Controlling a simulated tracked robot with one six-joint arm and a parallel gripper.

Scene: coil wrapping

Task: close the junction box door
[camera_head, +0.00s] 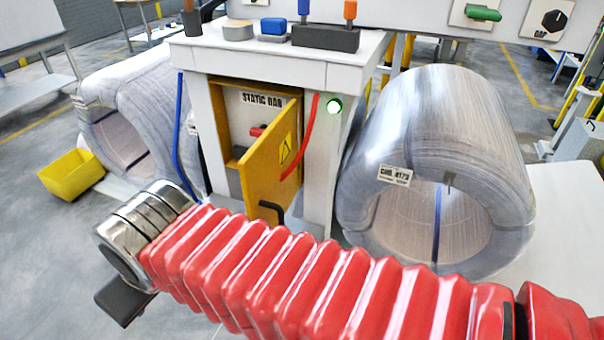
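The junction box door (273,155) is a yellow panel with a warning triangle. It stands ajar, swung outward from the white cabinet, with its hinge side seeming to be at the right. A black handle (271,210) sits low on the door near my arm. Inside the opening (255,120) a "STATIC BAR" label and a red part show. My arm, in a red bellows sleeve, crosses the lower picture in front of the cabinet. Its metal wrist is at the left, and a dark piece of my gripper (124,298) shows below it. The fingertips cannot be made out.
Wrapped coils stand left (125,110) and right (437,160) of the cabinet. A yellow bin (72,174) is on the floor at left. A red hose (308,135) and blue hose (178,130) hang beside the opening. Grey floor is free at lower left.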

